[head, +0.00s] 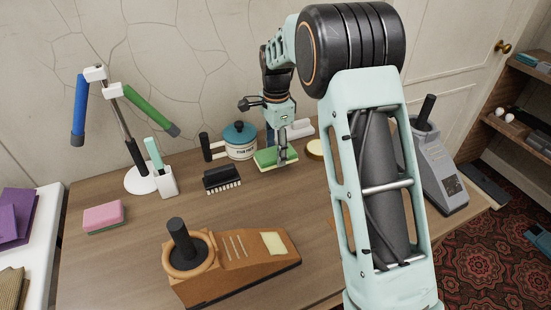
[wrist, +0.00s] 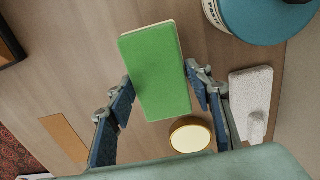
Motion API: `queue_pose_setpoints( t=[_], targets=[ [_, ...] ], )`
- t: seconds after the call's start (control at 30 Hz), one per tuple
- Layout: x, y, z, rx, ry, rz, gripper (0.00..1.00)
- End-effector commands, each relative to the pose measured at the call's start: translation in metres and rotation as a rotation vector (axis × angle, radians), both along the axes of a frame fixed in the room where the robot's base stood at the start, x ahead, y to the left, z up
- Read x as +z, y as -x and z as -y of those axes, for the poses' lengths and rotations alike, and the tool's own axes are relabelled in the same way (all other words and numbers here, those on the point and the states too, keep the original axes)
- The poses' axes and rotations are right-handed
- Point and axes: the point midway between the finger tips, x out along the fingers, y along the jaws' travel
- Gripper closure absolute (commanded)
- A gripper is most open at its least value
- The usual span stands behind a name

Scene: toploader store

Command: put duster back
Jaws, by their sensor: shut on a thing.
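A green-topped block with a cream layer under it, which looks like the duster (head: 268,158), is at the back middle of the wooden table. In the wrist view the green block (wrist: 155,62) lies between my two fingers, its far end reaching past them. My gripper (head: 283,150) points down and is shut on its sides; it also shows in the wrist view (wrist: 160,88). I cannot tell whether the block touches the table or is just above it.
A teal-lidded pot (head: 240,142), a black brush (head: 221,179) and a round cream-topped item (wrist: 190,136) are close by. A white handled block (wrist: 250,95) is beside my gripper. A pink sponge (head: 103,216) and a wooden joystick console (head: 225,265) stand further off.

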Motion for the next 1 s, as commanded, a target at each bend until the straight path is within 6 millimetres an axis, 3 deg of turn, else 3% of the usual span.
queue_pose_setpoints(
  t=[0.23,0.43,0.8,0.83,1.0],
  targets=[
    [-0.013,-0.010,-0.001,-0.001,0.000,0.000,0.77],
    [-0.041,-0.010,0.000,-0.001,0.000,0.000,0.77],
    [-0.046,-0.010,-0.001,-0.001,0.000,0.000,0.77],
    [-0.046,-0.010,-0.001,-0.001,0.000,0.000,0.52],
    [-0.045,-0.010,-0.001,-0.001,0.000,0.001,0.36]
  ],
)
